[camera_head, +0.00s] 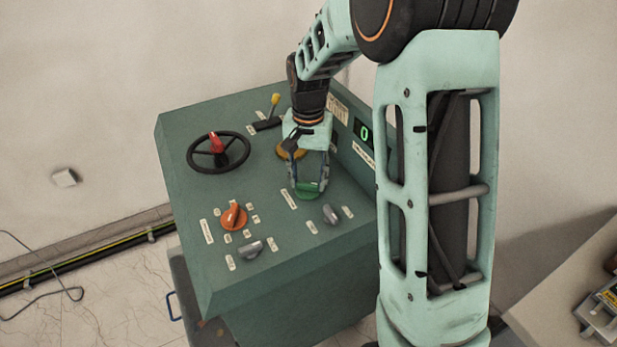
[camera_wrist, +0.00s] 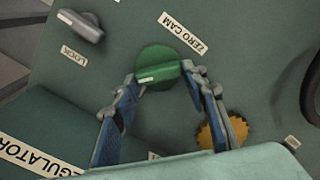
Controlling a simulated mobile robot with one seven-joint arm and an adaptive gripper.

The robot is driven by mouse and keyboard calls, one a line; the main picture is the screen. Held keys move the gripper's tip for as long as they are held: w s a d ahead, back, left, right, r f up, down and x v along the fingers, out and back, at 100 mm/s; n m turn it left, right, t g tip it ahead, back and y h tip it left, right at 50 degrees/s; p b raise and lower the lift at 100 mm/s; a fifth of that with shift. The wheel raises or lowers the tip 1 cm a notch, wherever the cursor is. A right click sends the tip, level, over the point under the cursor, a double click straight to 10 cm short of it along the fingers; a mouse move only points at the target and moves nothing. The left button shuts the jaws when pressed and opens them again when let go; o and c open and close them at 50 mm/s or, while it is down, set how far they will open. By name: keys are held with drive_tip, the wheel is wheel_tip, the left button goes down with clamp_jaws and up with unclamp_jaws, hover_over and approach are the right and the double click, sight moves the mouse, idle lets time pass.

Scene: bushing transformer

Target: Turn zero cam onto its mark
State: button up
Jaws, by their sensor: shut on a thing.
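The zero cam is a green round knob with a raised grip bar (camera_head: 308,190) on the sloped green panel; it also shows in the wrist view (camera_wrist: 157,66), beside its "ZERO CAM" label (camera_wrist: 184,32). The bar lies slightly tilted in the wrist view, with a short white line at its left end. I cannot make out a matching mark on the panel. My gripper (camera_head: 308,181) reaches down over the knob. In the wrist view, its fingertips (camera_wrist: 159,75) are on either end of the bar, shut on it.
A grey lock knob (camera_wrist: 80,25) and a yellow toothed disc (camera_wrist: 228,131) are close by. The panel also carries an orange knob (camera_head: 234,216), another grey knob (camera_head: 250,249), a black handwheel (camera_head: 219,153), a yellow-tipped lever (camera_head: 273,105) and a display reading 0 (camera_head: 364,134).

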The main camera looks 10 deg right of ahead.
drive_tip(key=n, duration=0.4)
drive_tip(key=shift+a, duration=0.1)
drive_tip(key=shift+a+n, duration=0.1)
drive_tip(key=shift+n, duration=1.6)
drive_tip(key=o, duration=1.2)
drive_tip(key=shift+c, duration=0.2)
wheel_tip(320, 180, up, 12)
